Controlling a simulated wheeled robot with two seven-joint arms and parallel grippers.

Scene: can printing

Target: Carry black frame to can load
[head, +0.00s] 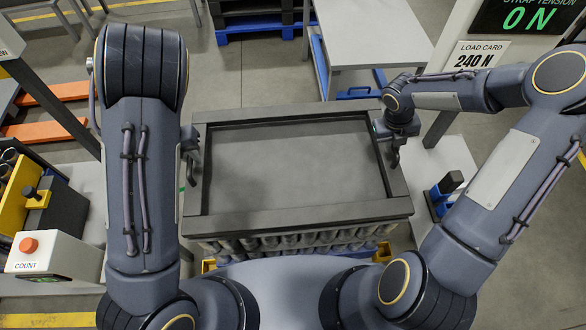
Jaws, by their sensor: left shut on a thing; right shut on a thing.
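The black frame (300,217) is a dark rectangular rim in the middle of the head view. It lies level on top of the can load (290,241), whose several grey cans show below its near edge. A grey flat surface shows inside the rim. My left gripper (191,168) is shut on the frame's left side, partly hidden by my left arm. My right gripper (396,152) is shut on the frame's right side. Whether the frame touches the cans along its far side is hidden.
A white-topped table (375,35) stands behind to the right, and a blue pallet (255,27) at the back. A sign with a load card (482,55) is at the upper right. A count box with a red button (50,254) stands at the left. Orange forks (50,130) lie behind it.

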